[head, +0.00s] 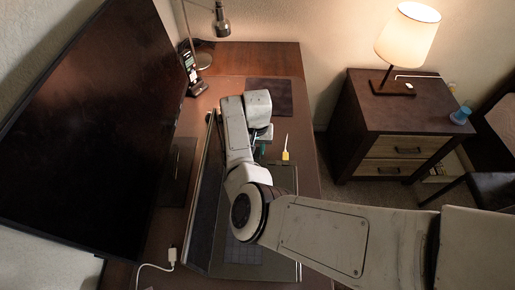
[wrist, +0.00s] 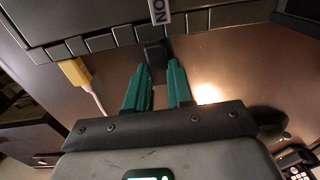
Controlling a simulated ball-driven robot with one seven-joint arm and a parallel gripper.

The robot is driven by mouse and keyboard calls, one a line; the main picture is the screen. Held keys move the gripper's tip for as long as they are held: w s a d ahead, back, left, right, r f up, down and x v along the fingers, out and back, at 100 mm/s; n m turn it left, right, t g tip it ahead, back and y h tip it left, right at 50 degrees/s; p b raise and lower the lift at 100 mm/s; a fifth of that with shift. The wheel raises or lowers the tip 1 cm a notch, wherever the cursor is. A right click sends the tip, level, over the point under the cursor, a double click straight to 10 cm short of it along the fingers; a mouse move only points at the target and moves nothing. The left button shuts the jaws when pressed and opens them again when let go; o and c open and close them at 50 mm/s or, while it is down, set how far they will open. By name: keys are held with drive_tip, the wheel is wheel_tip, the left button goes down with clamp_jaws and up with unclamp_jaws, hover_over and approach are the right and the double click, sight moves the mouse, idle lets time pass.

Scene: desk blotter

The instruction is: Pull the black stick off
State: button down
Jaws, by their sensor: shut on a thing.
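The black stick (wrist: 154,54) stands out from the slotted edge of a grey device (wrist: 110,24) in the wrist view. My gripper (wrist: 157,71) has teal fingers, one on each side of the stick's outer end, and is shut on it. The stick's inner end meets the device edge; I cannot tell how deep it sits. In the head view my gripper (head: 262,150) is partly seen beyond my wrist, and the black stick is hidden there.
A yellow plug (wrist: 72,72) with a pale cable sits in the same edge, left of my gripper; it also shows in the head view (head: 286,156). A large dark monitor (head: 95,130) stands at the left. A phone (head: 189,62) stands at the back of the desk.

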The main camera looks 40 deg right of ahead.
drive_tip(key=shift+w+d+b, duration=1.95)
drive_tip(key=shift+d+b, duration=0.2)
drive_tip(key=shift+b, duration=0.4)
drive_tip(key=shift+r, duration=0.1)
drive_tip(key=shift+r+p, duration=1.9)
drive_tip(key=shift+p, duration=0.05)
